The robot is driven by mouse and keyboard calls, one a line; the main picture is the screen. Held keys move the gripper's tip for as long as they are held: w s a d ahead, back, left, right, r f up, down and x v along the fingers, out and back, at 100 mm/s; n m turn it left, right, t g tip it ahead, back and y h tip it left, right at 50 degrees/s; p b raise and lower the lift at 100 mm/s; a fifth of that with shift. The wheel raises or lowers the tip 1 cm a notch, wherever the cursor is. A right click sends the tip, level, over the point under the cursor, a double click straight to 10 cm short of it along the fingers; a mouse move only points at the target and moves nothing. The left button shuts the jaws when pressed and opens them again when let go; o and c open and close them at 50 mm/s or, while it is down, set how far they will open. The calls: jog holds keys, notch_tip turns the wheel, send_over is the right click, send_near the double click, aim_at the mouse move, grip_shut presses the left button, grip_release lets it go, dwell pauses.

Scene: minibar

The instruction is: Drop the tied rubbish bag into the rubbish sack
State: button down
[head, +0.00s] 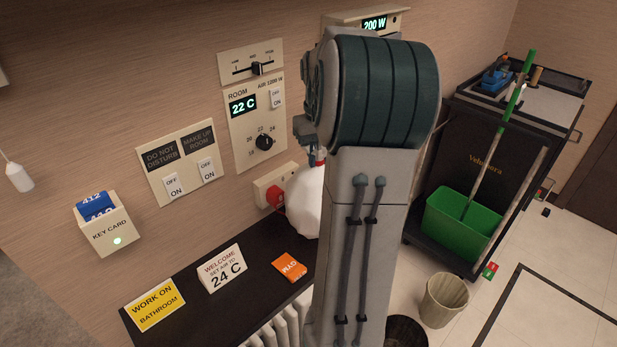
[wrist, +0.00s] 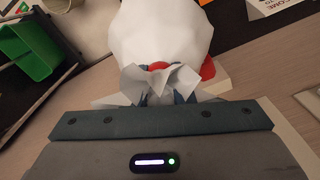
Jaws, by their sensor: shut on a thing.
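The tied rubbish bag (head: 304,203) is white and hangs from my gripper (head: 312,150), partly hidden by my arm in the head view. In the wrist view the white bag (wrist: 165,38) fills the top middle, and my gripper (wrist: 160,95) is shut on its knotted neck beside a red tie. The bag is close to the wall and over the dark shelf. A cleaning trolley stands at the right with a dark lettered front (head: 475,150); I cannot tell whether this is the rubbish sack.
A green mop bucket (head: 455,235) sits low on the trolley with a mop handle leaning out. A beige bin (head: 443,300) and a dark basket (head: 405,332) stand on the floor. The dark shelf (head: 243,305) carries signs and an orange card (head: 289,267). Switch panels line the wall.

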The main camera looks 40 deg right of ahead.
aim_at(310, 174)
jog(key=a, duration=0.1)
jog(key=a+f, duration=0.1)
jog(key=shift+a+f, duration=0.3)
jog(key=shift+f+p, duration=0.4)
jog(key=shift+f, duration=1.55)
jog(key=shift+f, duration=0.15)
jog(key=c, duration=1.3)
grip_release()
jog(key=shift+o, duration=0.2)
